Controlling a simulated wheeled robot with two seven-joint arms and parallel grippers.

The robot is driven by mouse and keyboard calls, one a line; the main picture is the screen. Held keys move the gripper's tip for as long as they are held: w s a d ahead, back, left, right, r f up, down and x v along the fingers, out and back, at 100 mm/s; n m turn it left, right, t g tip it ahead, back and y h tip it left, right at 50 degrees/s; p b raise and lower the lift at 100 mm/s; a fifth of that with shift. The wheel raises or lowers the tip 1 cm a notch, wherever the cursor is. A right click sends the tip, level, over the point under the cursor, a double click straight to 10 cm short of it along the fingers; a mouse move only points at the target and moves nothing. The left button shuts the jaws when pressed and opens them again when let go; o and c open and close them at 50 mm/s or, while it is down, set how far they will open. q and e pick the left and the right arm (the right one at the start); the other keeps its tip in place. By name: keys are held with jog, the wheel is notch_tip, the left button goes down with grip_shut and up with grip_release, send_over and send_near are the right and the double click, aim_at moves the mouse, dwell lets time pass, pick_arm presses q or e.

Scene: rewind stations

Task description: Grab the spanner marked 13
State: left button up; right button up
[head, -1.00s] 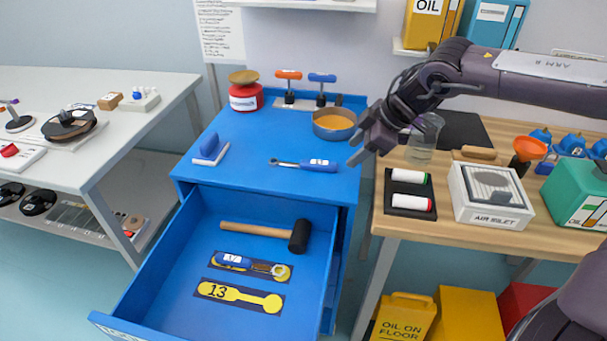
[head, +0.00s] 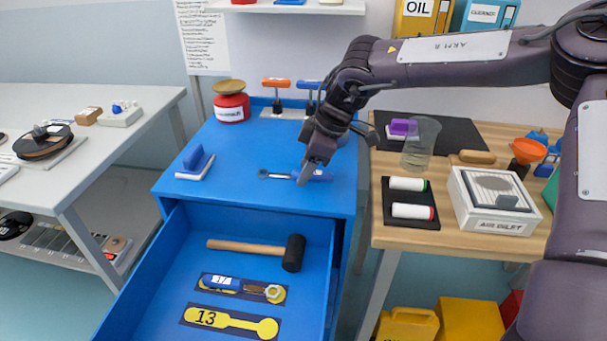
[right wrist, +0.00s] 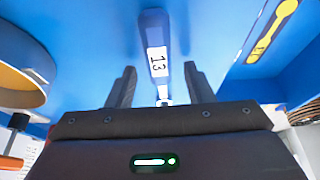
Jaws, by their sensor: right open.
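The spanner marked 13 (head: 318,175) lies on the blue cabinet top, with a blue handle and a metal ring end pointing left. In the right wrist view its handle (right wrist: 153,35) shows the label 13 and lies between my open fingers. My right gripper (head: 308,172) is open just above the spanner and hides part of it in the head view. In the wrist view the gripper (right wrist: 158,88) holds nothing. My left gripper is not in view.
The open drawer below holds a mallet (head: 255,248), another blue-handled spanner (head: 240,287) and an empty yellow outline marked 13 (head: 235,322). A blue-and-white block (head: 196,162), red jar (head: 231,104) and T-handled tools (head: 276,90) stand on the cabinet top.

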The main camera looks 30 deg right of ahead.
jog(key=shift+f+b, duration=0.25)
jog(key=shift+b, duration=0.1)
dwell(0.4)
grip_shut()
